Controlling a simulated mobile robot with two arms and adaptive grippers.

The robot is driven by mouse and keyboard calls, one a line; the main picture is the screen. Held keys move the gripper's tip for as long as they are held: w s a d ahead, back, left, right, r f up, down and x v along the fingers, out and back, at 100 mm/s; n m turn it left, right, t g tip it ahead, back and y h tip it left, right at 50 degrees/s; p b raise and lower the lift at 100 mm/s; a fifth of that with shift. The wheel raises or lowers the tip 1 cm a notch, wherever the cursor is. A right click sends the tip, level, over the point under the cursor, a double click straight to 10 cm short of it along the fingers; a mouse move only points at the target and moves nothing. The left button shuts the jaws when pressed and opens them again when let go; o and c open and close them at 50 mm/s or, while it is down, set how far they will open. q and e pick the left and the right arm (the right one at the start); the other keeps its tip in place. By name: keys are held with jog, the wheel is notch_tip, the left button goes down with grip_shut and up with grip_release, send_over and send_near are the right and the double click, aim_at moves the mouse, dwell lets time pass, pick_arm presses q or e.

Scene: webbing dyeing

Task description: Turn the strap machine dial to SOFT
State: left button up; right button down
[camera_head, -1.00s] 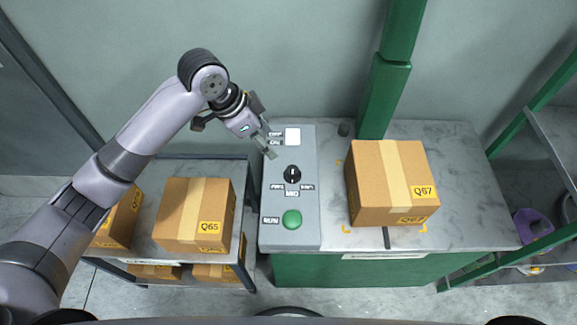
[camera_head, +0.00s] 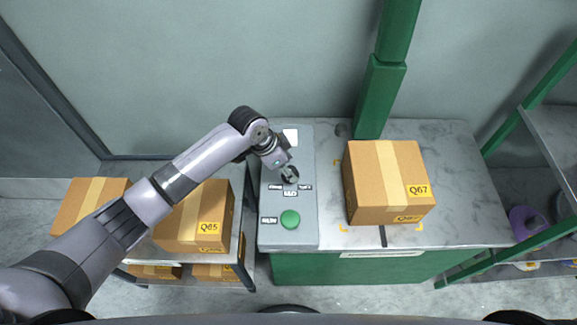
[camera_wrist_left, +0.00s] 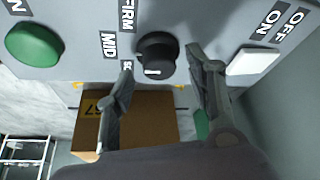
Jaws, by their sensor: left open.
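The strap machine's grey control panel (camera_head: 308,215) stands left of a box on the bench. Its black dial (camera_wrist_left: 156,55) shows in the left wrist view, with the FIRM label (camera_wrist_left: 127,14), MID label (camera_wrist_left: 108,45) and a partly hidden SO... label (camera_wrist_left: 128,66) around its left side. A white mark shows on the dial's lower edge; I cannot tell exactly which label it points to. My left gripper (camera_head: 291,177) is over the dial and largely hides it in the head view. In the left wrist view its open fingers (camera_wrist_left: 161,62) lie on either side of the dial. Contact is unclear.
A green RUN button (camera_head: 290,220) and a white ON/OFF switch (camera_head: 291,136) are on the same panel. Box Q67 (camera_head: 375,200) stands right of the panel, near a green post (camera_head: 380,95). Box Q65 (camera_head: 190,230) is on the left rack.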

pick_arm(q)
jog(key=shift+d+f, duration=0.25)
jog(key=shift+f, duration=0.35)
jog(key=shift+c, duration=0.5)
jog(key=c, duration=1)
jog(key=shift+c, duration=0.2)
